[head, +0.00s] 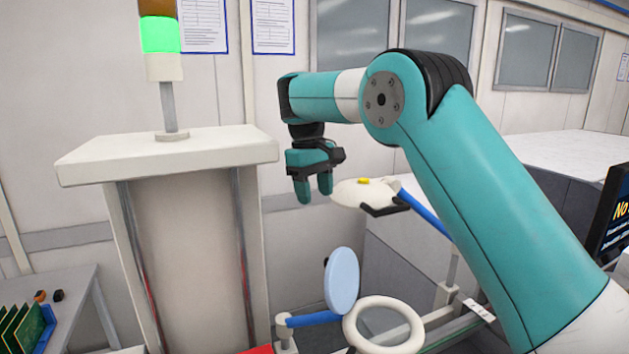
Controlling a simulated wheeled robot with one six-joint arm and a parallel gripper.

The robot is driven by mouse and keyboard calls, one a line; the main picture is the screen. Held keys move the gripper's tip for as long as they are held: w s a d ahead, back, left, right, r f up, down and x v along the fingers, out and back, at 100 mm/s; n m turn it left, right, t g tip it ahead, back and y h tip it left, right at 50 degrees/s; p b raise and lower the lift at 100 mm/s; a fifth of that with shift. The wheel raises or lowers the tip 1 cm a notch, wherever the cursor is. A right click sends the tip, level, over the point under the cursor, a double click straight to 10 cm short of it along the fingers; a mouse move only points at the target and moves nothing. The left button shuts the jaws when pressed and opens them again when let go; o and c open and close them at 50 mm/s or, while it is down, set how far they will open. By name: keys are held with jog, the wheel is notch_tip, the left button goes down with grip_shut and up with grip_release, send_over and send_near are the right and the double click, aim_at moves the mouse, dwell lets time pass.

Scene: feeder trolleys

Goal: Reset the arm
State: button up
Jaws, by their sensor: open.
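My gripper (315,190) hangs at the end of my teal arm in the middle of the head view, with its fingers pointing down. The jaws are open and I see nothing between them. The arm rises from the lower right, bends at a high elbow and reaches left to the wrist. Just right of the fingers, a white rounded disc (345,195) with a small yellow piece on top appears beside or behind them. I cannot tell how far apart they are.
A white cabinet (185,250) with a green-lit signal tower (160,35) stands at the left. A light-blue disc (342,280) and a white ring (385,325) are below. A table (75,285) with green boards is at the lower left, and a dark screen (615,225) at the right edge.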

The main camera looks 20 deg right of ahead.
dwell(0.4)
jog(key=s+a+f+n+y+b, duration=0.1)
jog(key=s+a+f+b, duration=0.3)
jog(key=s, duration=0.8)
jog(key=s+a+f+n+y+b, duration=0.1)
jog(key=s+a+f+b, duration=0.3)
jog(key=s+f+b, duration=0.4)
jog(key=s+a+f+n+t+y+b, duration=0.1)
jog(key=s+a+f+y+b, duration=0.2)
jog(key=s+f+b, duration=0.4)
jog(key=s+f, duration=0.3)
jog(key=s, duration=0.5)
jog(key=shift+s+a+n, duration=0.3)
jog(key=shift+s+a, duration=0.1)
